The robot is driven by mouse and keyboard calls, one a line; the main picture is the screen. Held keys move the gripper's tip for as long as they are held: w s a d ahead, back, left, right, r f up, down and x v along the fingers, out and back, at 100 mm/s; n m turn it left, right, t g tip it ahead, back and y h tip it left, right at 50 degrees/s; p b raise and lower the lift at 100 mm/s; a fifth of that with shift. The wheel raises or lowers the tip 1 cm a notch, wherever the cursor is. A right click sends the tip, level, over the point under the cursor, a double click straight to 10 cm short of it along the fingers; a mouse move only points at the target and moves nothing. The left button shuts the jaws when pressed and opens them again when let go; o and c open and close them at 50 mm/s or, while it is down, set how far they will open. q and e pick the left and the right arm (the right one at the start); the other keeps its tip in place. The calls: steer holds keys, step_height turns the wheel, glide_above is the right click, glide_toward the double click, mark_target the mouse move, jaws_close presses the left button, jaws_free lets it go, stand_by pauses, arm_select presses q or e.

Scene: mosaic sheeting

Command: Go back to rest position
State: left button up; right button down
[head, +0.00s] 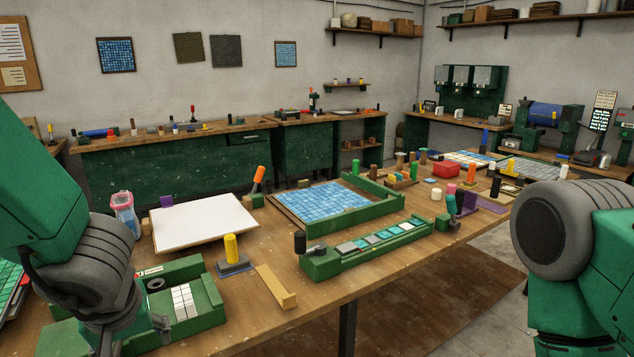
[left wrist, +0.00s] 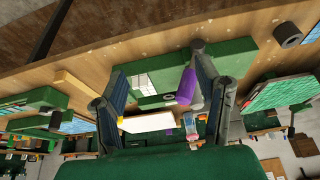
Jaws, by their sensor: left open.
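My left arm comes in from the left in the head view. Its left gripper (head: 118,325) hangs low at the front left, over the near end of the green tray with white tiles (head: 184,300), and is partly cut off below. In the left wrist view the left gripper's fingers (left wrist: 150,76) are spread apart. A purple cylinder (left wrist: 186,86) shows close to one finger; I cannot tell if they touch. My right arm (head: 575,235) shows only as a grey joint and green links at the right edge. Its gripper is outside the frame.
The workbench carries a white board (head: 203,222), a yellow-handled tool (head: 231,250), a small wooden piece (head: 275,287), a framed blue mosaic sheet (head: 325,203) and a long green tile rack (head: 322,264). A pink-and-blue container (head: 125,215) stands close to my left arm.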

arm_select(q)
steer(key=s+a+f+m+g+b, duration=0.1)
steer(key=s+a+f+b, duration=0.15)
steer(key=f, duration=0.55)
steer(key=s+a+f+m+y+b, duration=0.15)
steer(key=s+f, duration=0.25)
steer(key=f, duration=0.4)
steer(key=s+a+f+m+g+b, duration=0.1)
steer(key=s+a+f+m, duration=0.15)
steer(key=f, duration=0.55)
steer(key=s+d+f+m+g+h+b, duration=0.1)
steer(key=s+d+f+h+b, duration=0.2)
steer(key=s+f, duration=0.9)
steer(key=shift+s+d+m+h, duration=0.35)
steer(key=shift+d+h, duration=0.1)
steer(key=shift+d, duration=0.25)
arm_select(e)
step_height(320, 180, down, 8)
steer(key=shift+w+a, duration=0.15)
steer(key=shift+f, duration=0.1)
arm_select(q)
steer(key=shift+a, duration=0.15)
arm_select(e)
steer(key=shift+a, duration=0.1)
arm_select(q)
steer(key=shift+w+a, duration=0.1)
steer(key=shift+w, duration=0.05)
arm_select(e)
steer(key=shift+a, duration=0.15)
